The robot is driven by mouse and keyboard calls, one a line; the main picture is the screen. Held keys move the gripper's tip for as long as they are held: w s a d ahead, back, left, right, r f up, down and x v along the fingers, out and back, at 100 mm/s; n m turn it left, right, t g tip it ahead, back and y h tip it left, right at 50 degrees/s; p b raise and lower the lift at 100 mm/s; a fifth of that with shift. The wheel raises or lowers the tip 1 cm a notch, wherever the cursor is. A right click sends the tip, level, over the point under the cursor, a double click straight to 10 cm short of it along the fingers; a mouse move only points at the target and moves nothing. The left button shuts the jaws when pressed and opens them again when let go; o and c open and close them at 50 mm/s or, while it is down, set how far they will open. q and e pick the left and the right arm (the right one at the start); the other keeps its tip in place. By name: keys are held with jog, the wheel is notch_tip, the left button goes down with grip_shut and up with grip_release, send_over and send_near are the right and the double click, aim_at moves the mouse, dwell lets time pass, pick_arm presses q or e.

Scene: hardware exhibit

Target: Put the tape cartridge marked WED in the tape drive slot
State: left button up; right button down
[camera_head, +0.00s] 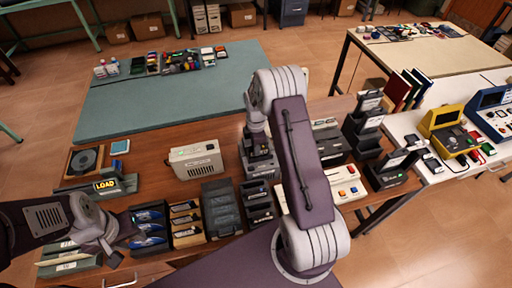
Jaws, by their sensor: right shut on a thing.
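A dark unit with a yellow LOAD label (106,185) stands at the left of the table. I cannot tell for sure which unit has the tape drive slot.
A beige device (195,159) stands behind a row of boxes, including a tan box of cartridges (186,236) and a dark box with blue items (149,227). Stepped dark holders (364,126) stand at right. The teal mat (170,105) is mostly clear.

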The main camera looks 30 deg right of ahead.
jog(key=shift+f+b, duration=0.4)
jog(key=shift+f, duration=0.35)
jog(key=c, duration=1.3)
grip_release()
jog(key=shift+c, duration=0.2)
notch_tip(320, 180, up, 8)
jog(key=p, duration=0.6)
jog(key=shift+r+p, duration=0.15)
jog(key=shift+p, duration=0.2)
